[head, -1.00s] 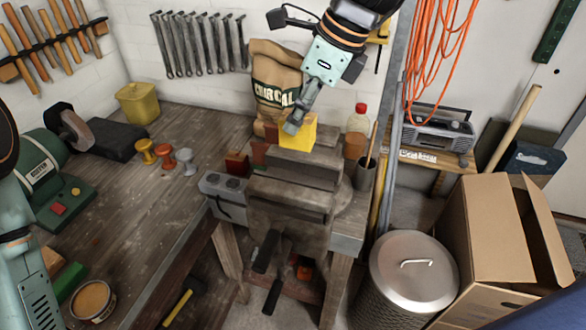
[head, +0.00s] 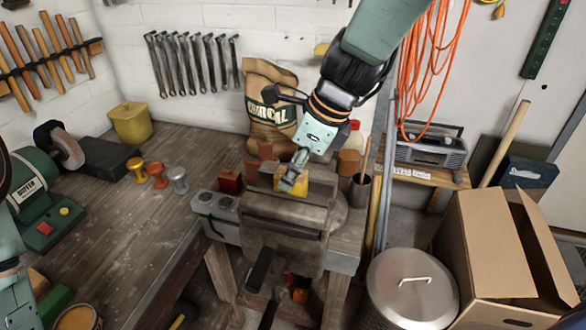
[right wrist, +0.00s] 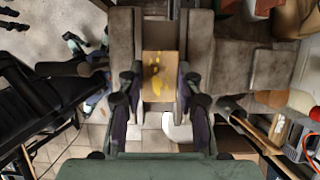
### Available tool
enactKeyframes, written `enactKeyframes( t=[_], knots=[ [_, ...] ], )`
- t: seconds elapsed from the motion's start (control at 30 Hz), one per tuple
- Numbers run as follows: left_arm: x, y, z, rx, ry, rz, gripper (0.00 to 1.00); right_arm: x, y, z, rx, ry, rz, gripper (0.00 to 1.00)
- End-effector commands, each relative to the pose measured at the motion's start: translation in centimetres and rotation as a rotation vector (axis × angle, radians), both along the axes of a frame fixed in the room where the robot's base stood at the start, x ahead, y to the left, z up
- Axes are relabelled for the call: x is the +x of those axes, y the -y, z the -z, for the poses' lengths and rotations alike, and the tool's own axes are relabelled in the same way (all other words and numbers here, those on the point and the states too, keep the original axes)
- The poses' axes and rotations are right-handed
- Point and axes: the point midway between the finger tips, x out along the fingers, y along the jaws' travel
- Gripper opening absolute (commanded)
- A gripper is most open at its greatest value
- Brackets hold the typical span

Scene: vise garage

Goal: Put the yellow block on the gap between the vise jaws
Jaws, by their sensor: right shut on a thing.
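The yellow block (head: 301,188) is in my right gripper (head: 294,175), at the jaws of the grey vise (head: 285,225) on the bench's front edge. In the right wrist view the block (right wrist: 160,72) shows a tan face with yellow marks. My right gripper's fingers (right wrist: 160,90) are shut on its two sides. The left vise jaw (right wrist: 124,50) and right vise jaw (right wrist: 197,45) flank the block in that view. I cannot tell whether the block touches or rests on them. My left arm shows at the left edge of the head view, its gripper out of frame.
A red block (head: 230,180) stands left of the vise. The charcoal bag (head: 268,105) is behind it, and a dark cup (head: 360,190) is to its right.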

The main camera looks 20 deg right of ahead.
Motion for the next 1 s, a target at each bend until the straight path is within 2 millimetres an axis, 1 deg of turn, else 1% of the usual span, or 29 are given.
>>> enactKeyframes(
  t=[0.1,0.13,0.37,0.4,0.67,0.73,0.87,1.0],
  knots=[
    [0.0,0.0,0.1,0.0,0.0,0.0,0.4,0.0,0.0,0.4,0.001,-0.001,0.0,0.03],
    [0.0,0.0,0.1,0.0,0.0,0.0,0.4,0.0,0.0,0.4,0.001,-0.001,0.0,0.37],
    [0.0,0.0,0.1,0.0,0.0,0.0,0.4,0.0,0.0,0.3,0.001,-0.001,0.0,0.56],
    [0.0,0.0,0.1,0.0,0.0,0.0,0.4,0.0,0.0,0.3,0.001,-0.001,0.0,0.58],
    [0.0,0.0,0.1,0.0,0.0,0.0,0.4,0.0,0.0,0.3,0.0,0.0,0.0,0.58],
    [0.0,0.0,0.0,0.0,0.0,0.0,0.4,0.0,0.0,-0.1,0.001,0.001,0.0,0.58],
    [0.0,0.0,-0.6,0.0,0.0,0.0,0.4,-0.2,0.4,-1.7,0.002,0.002,0.0,0.58],
    [0.0,0.0,-1.5,0.0,0.0,0.0,0.4,-0.8,1.3,-4.4,0.004,0.005,0.001,0.58]
  ],
)
